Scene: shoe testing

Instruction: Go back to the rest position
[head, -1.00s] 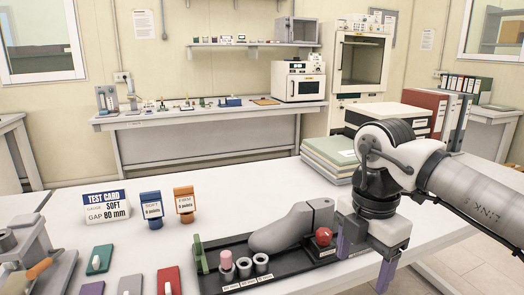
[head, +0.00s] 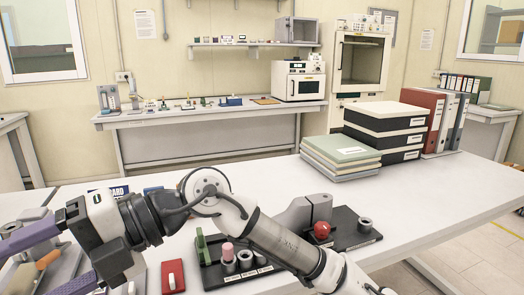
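My gripper (head: 26,270) is at the far left of the head view, its purple fingers spread and pointing left. It is open, and I see nothing held between the fingers. It shows over the grey device with an orange handle (head: 47,261) at the table's left end; I cannot tell the height between them. My arm reaches from the bottom right across the front of the table and hides part of the black tray (head: 357,232) and the grey shoe last (head: 294,217) on it.
The tray also holds a red ball (head: 322,230), grey rings and a green piece (head: 202,245). A red block (head: 172,276) lies left of it. Green folders (head: 341,152), stacked boxes (head: 385,130) and binders (head: 428,121) stand at the back right. The table's right front is clear.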

